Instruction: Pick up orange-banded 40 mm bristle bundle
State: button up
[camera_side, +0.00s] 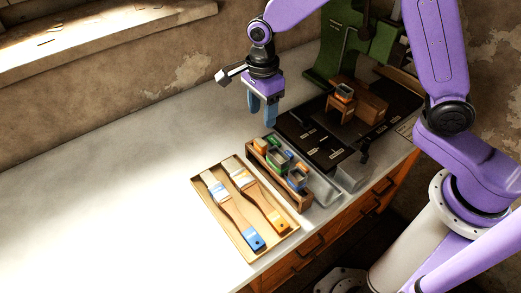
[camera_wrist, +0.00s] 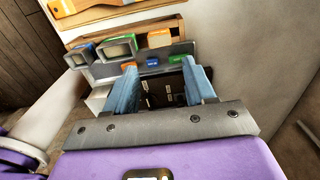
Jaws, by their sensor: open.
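My gripper (camera_side: 262,116) hangs open and empty above the grey bench, behind the wooden rack. Its blue fingers stand apart in the wrist view (camera_wrist: 161,78), with dark press base behind the gap. An orange-topped block (camera_side: 260,145) sits at the back end of the wooden rack (camera_side: 277,178); it also shows in the wrist view (camera_wrist: 160,38).
Green and blue ferrules stand in the rack, with a clear metallic tray (camera_side: 351,177) beside it. A shallow wooden tray (camera_side: 205,208) holds two brushes. The green press (camera_side: 335,50) and its black base (camera_side: 310,135) stand right. The bench at left is clear.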

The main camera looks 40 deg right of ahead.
send_over(260, 148)
jog(key=f, duration=0.5)
jog(key=shift+s+d, duration=0.1)
jog(key=shift+d, duration=0.15)
jog(key=shift+a+f, duration=0.15)
jog(key=shift+f, duration=1.2)
jog(key=shift+a+f, duration=0.1)
jog(key=shift+f, duration=1.2)
jog(key=c, duration=0.8)
